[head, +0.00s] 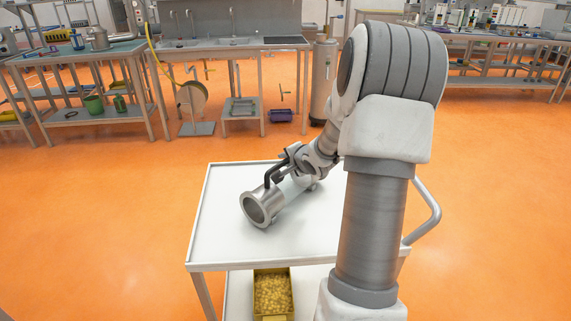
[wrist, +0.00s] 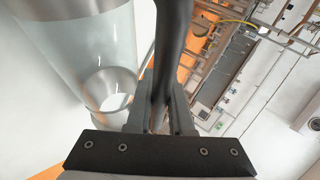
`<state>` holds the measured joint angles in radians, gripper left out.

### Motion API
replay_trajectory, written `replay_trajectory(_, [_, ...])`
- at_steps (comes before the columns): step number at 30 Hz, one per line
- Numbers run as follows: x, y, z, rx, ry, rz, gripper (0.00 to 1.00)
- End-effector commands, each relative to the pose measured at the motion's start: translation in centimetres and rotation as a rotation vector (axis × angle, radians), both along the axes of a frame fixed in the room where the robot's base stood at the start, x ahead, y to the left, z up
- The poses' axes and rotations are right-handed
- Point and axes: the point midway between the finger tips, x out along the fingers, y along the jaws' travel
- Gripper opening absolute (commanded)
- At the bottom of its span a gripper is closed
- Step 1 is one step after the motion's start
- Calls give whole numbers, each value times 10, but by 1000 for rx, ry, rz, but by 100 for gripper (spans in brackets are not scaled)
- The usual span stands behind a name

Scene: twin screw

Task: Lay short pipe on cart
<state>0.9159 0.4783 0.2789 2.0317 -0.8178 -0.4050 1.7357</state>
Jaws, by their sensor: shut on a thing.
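The short pipe is a clear glass tube with steel end flanges (head: 258,208); it lies on its side at the top of the white cart (head: 225,235). I cannot tell for sure whether it rests on the cart top or hangs just above it. My gripper (head: 281,170) is shut on a dark bar, seemingly a handle on the pipe, at the pipe's upper side. In the wrist view the dark bar runs between my gripper's fingers (wrist: 161,105), with the glass pipe (wrist: 90,55) to the left. The pipe's far end is partly hidden by my gripper.
The cart top is otherwise clear, with room left of the pipe. A yellow bin (head: 273,292) of small pieces stands on the lower shelf. The cart's handle (head: 428,212) is at right, partly behind my arm. A sink bench (head: 230,45) and side tables stand behind, across open orange floor.

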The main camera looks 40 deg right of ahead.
Motion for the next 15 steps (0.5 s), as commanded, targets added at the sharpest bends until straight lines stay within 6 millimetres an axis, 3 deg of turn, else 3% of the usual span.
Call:
replay_trajectory(9, [1, 0, 2, -3, -7, 0, 0])
replay_trajectory(10, [0, 0, -1, 0, -1, 0, 23])
replay_trajectory(15, [0, 0, -1, 0, 0, 0, 50])
